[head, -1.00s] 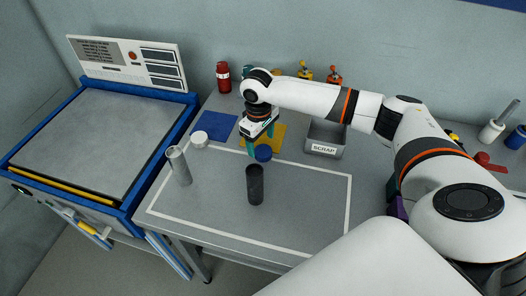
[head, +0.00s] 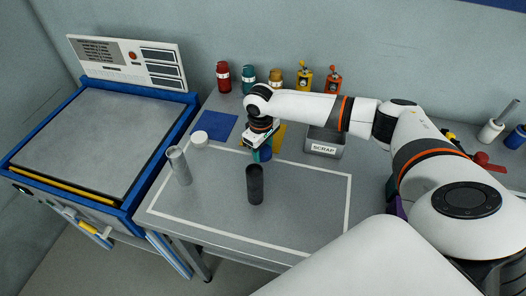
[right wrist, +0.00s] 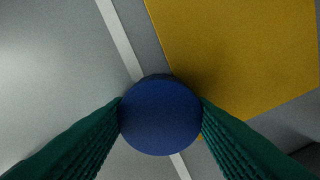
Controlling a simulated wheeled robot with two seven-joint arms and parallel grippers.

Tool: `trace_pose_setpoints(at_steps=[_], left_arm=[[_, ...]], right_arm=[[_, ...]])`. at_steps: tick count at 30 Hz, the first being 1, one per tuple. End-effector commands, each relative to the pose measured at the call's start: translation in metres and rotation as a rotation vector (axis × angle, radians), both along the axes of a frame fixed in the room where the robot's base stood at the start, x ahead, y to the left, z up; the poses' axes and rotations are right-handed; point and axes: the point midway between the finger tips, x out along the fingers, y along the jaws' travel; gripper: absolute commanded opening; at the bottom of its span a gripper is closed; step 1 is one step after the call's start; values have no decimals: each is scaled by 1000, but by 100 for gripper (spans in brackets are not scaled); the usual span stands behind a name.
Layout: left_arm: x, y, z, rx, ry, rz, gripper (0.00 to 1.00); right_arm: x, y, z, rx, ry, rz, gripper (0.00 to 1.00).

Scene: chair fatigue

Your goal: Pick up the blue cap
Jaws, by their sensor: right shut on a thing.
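The blue cap (head: 265,155) is at the back edge of the white-lined area on the table, by the yellow mat. In the right wrist view the round blue cap (right wrist: 160,116) sits between the two green fingers, which touch its sides. My right gripper (head: 261,154) is shut on the cap and partly hides it in the head view. I cannot tell whether the cap is lifted off the table. My left gripper is not in view.
A dark cylinder (head: 255,185) and a grey tube (head: 179,166) stand nearby. A white cap (head: 199,138) lies near a blue mat (head: 214,125). Several bottles stand along the back. The front of the table is clear.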

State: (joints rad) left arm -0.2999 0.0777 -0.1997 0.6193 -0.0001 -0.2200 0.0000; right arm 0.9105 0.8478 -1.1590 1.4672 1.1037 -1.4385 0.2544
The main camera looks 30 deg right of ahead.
Motion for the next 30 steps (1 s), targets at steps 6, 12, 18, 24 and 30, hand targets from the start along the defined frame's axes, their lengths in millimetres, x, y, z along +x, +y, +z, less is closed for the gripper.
trace_pose_setpoints(at_steps=[6, 12, 18, 24, 30], left_arm=[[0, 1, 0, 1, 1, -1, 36], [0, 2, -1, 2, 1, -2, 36], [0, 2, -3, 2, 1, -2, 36], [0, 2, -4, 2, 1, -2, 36], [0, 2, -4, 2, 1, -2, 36]], right_arm=[[0, 0, 3, 0, -1, 0, 26], [1, 0, 33, 1, -4, 0, 26], [1, 0, 73, 1, -3, 0, 26], [1, 0, 97, 0, -1, 0, 26], [0, 0, 101, 1, 0, -1, 26]])
